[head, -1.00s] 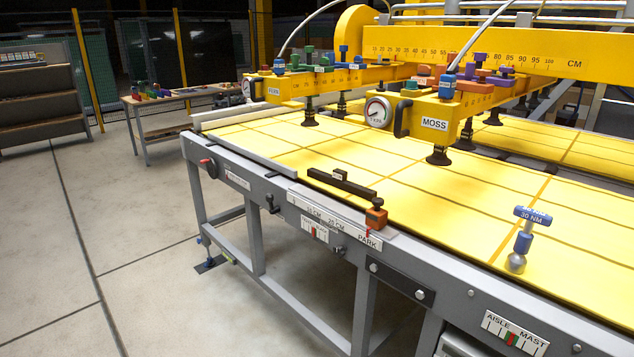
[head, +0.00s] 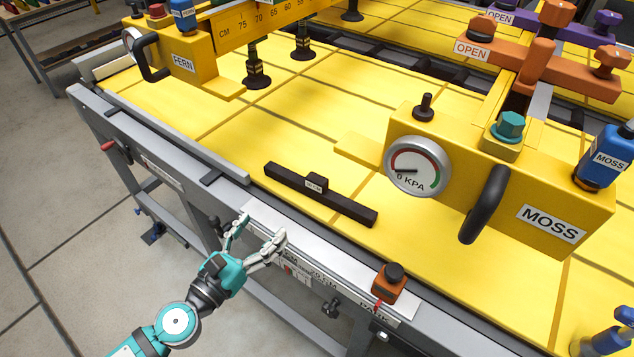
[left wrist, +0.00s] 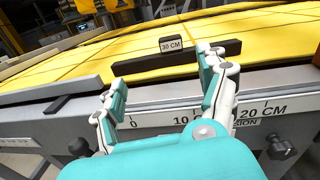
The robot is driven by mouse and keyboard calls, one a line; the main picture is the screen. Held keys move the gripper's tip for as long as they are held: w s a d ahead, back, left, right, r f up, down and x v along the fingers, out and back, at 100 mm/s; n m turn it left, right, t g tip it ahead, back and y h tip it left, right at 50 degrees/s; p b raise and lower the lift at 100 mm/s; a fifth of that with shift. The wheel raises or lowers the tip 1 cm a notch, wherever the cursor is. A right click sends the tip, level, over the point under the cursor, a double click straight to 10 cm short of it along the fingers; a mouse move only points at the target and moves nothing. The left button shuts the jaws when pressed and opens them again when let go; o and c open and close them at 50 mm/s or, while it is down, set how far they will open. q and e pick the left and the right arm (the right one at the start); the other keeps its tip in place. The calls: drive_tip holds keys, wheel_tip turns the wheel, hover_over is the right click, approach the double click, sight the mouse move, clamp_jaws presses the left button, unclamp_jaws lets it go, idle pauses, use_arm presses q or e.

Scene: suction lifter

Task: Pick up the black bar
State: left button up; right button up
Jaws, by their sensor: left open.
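The black bar (head: 345,206) lies flat on the yellow table top near its front edge. It has a raised block in its middle with a small label, which reads 30 CM in the left wrist view (left wrist: 171,45). My left gripper (head: 262,228) is open and empty, in front of the bar and over the grey table edge. In the left wrist view the bar (left wrist: 140,65) lies beyond the two spread fingers (left wrist: 160,80), apart from them. My right gripper is not in view.
A yellow MOSS beam (head: 500,190) with a gauge and a black handle stands right of the bar. A FERN beam (head: 190,65) is at the back left. A ruled strip (head: 310,255) and an orange block (head: 389,284) are on the front edge. A grey rail (head: 190,150) lies left.

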use_arm(q)
drive_tip(key=w+d+p, duration=0.1)
drive_tip(key=w+d+r+m+p, duration=0.1)
drive_tip(key=d, duration=0.1)
drive_tip(key=shift+r+h, duration=0.15)
drive_tip(key=shift+h, duration=0.15)
drive_tip(key=p, duration=0.1)
approach(314, 183)
drive_tip(key=a+x, duration=0.1)
drive_tip(key=x, duration=0.3)
drive_tip(key=shift+w+d+r, duration=0.2)
drive_tip(key=shift+w+d, duration=0.3)
drive_tip(key=shift+w, duration=0.15)
drive_tip(key=shift+d+f+x, duration=0.15)
drive_tip(key=shift+f+x, duration=0.05)
drive_tip(key=shift+x, duration=1.15)
drive_tip(key=shift+d+f+x, duration=0.15)
drive_tip(key=shift+f+x, duration=0.05)
drive_tip(key=shift+x, duration=1.1)
drive_tip(key=shift+s+a, duration=0.1)
drive_tip(key=shift+s, duration=0.15)
drive_tip(key=c, duration=0.3)
drive_tip(key=shift+r, duration=0.1)
drive_tip(key=c, duration=1.1)
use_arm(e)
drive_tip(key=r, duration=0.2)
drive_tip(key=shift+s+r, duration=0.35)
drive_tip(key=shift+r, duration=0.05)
